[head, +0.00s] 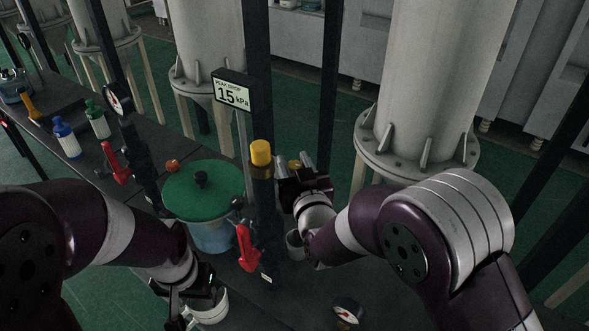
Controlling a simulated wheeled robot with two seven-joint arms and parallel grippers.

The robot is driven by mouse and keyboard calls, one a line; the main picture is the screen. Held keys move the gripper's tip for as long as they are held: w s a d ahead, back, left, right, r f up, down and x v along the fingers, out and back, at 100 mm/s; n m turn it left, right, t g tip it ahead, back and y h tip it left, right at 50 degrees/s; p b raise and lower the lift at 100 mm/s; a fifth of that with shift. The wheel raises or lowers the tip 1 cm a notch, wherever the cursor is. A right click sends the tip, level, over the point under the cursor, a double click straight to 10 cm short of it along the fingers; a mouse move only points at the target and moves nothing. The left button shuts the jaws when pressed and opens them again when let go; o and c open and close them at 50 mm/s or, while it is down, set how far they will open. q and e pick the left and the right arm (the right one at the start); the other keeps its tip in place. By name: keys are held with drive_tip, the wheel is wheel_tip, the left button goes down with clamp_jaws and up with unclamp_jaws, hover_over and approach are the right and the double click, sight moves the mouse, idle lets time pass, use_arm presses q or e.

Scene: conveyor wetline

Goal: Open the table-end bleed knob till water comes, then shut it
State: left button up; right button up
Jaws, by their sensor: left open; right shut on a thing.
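My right gripper (303,168) is shut beside the upper part of a dark post with a yellow cap (260,153). A small yellow piece (294,164) shows at its fingertips and looks like the bleed knob in its grip; the fingers hide most of it. A small pale cup (295,245) is below, partly hidden by my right arm. I see no water coming out. My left gripper (188,308) is open low at the picture's bottom, close by a white cup (211,308); whether the cup is between its fingers I cannot tell.
A green-lidded tub (203,190) stands between the arms. Red lever handles (247,248) stick out from the pipes. A display (233,91) reads "PEAK DROP 15 kPa". A gauge (347,310) is at the front. Bottles (67,139) stand on the left; large grey columns (440,70) rise behind.

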drive_tip(key=shift+m+h, duration=0.3)
drive_tip(key=shift+h, duration=0.1)
drive_tip(key=o, duration=0.9)
drive_tip(key=shift+o, duration=0.2)
drive_tip(key=b+v, duration=0.1)
drive_tip(key=v, duration=1.1)
drive_tip(key=shift+s, duration=0.4)
drive_tip(key=shift+f, duration=0.1)
